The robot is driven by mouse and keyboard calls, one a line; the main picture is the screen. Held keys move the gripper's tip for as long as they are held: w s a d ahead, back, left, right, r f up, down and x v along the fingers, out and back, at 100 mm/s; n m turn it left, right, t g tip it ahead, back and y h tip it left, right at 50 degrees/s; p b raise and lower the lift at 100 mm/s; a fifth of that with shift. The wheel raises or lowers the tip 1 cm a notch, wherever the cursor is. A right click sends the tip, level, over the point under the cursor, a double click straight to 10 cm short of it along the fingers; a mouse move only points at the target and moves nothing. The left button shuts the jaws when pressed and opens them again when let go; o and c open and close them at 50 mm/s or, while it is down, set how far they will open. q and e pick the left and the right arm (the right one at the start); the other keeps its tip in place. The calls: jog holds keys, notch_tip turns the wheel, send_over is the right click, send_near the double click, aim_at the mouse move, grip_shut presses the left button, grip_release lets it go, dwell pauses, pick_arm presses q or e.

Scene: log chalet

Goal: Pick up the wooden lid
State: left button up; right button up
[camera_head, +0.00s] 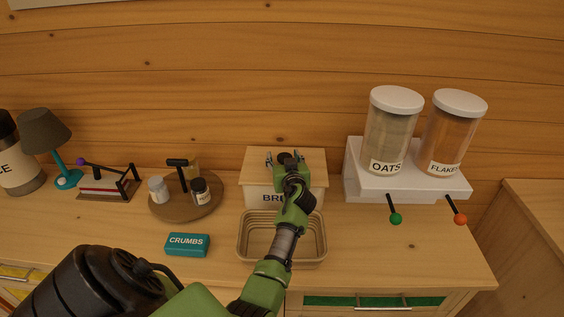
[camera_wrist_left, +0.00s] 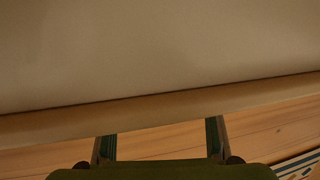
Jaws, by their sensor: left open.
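The wooden lid (camera_head: 312,164) is a pale, flat board lying on top of a white bread box (camera_head: 257,199) at the back of the counter. The box's lettering is partly hidden by my left arm. My left gripper (camera_head: 285,157) is over the middle of the lid with its two fingers spread and nothing seen between them. I cannot tell whether it touches the lid. In the left wrist view the open fingers (camera_wrist_left: 160,140) show at the bottom, before a wood-grained surface and a large plain beige one. My right gripper is not in view.
An empty beige basket (camera_head: 241,245) stands in front of the box, under my left arm. A teal CRUMBS box (camera_head: 187,244) and a round tray (camera_head: 208,208) with jars are to the left. A white dispenser stand (camera_head: 425,184) with OATS and FLAKES canisters is to the right.

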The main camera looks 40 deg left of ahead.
pick_arm(q)
jog(key=shift+s+d+r, duration=0.3)
jog(key=shift+d+r, duration=0.2)
jog(key=shift+d, duration=0.15)
jog(key=c, duration=0.3)
grip_shut()
jog(key=shift+a, duration=0.15)
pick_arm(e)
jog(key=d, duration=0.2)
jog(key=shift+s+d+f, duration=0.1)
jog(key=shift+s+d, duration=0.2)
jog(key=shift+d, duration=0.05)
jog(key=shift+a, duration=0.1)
